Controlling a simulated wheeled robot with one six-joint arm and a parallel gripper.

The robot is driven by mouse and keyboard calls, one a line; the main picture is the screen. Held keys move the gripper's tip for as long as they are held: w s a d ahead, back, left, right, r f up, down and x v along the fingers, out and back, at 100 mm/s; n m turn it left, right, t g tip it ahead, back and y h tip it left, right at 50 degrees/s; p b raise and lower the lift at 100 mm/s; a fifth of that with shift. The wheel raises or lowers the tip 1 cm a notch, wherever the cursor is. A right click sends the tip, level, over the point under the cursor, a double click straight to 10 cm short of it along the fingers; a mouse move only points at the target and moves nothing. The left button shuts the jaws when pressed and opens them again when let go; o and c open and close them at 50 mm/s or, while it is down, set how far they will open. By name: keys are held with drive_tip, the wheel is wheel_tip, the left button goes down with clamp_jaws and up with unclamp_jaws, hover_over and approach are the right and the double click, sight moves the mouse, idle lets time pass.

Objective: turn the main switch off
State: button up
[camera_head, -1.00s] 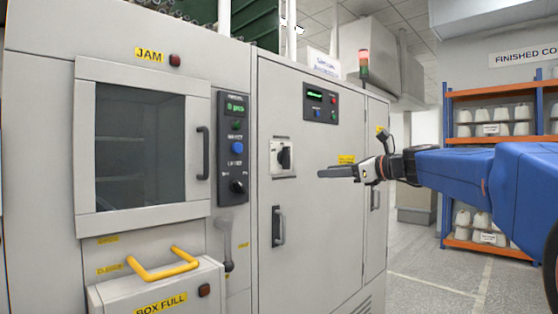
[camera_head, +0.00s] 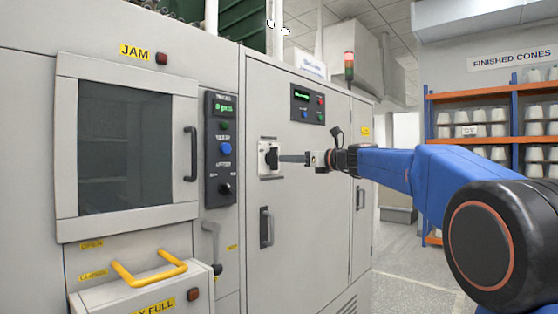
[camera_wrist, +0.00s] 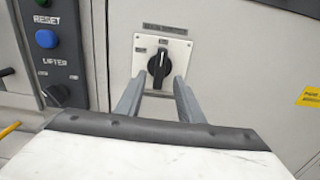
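The main switch is a black rotary knob (camera_wrist: 159,66) on a pale square plate (camera_wrist: 175,50), on the grey cabinet door. In the wrist view the knob's handle stands nearly upright, tilted slightly. The switch also shows in the head view (camera_head: 271,158). My gripper (camera_wrist: 155,88) is open, its two grey fingers pointing at the switch, one to each side of the knob's lower part. In the head view my gripper (camera_head: 282,158) reaches the switch from the right. I cannot tell whether the fingers touch the knob.
Left of the switch is a control strip (camera_head: 221,150) with buttons and a small knob. A door handle (camera_head: 267,228) is below the switch. A windowed door (camera_head: 126,148) and a box with a yellow handle (camera_head: 150,268) are further left. Shelves with cones (camera_head: 470,131) stand at right.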

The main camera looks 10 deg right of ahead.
sight(277, 158)
drive_tip(key=shift+x, duration=2.95)
clamp_jaws()
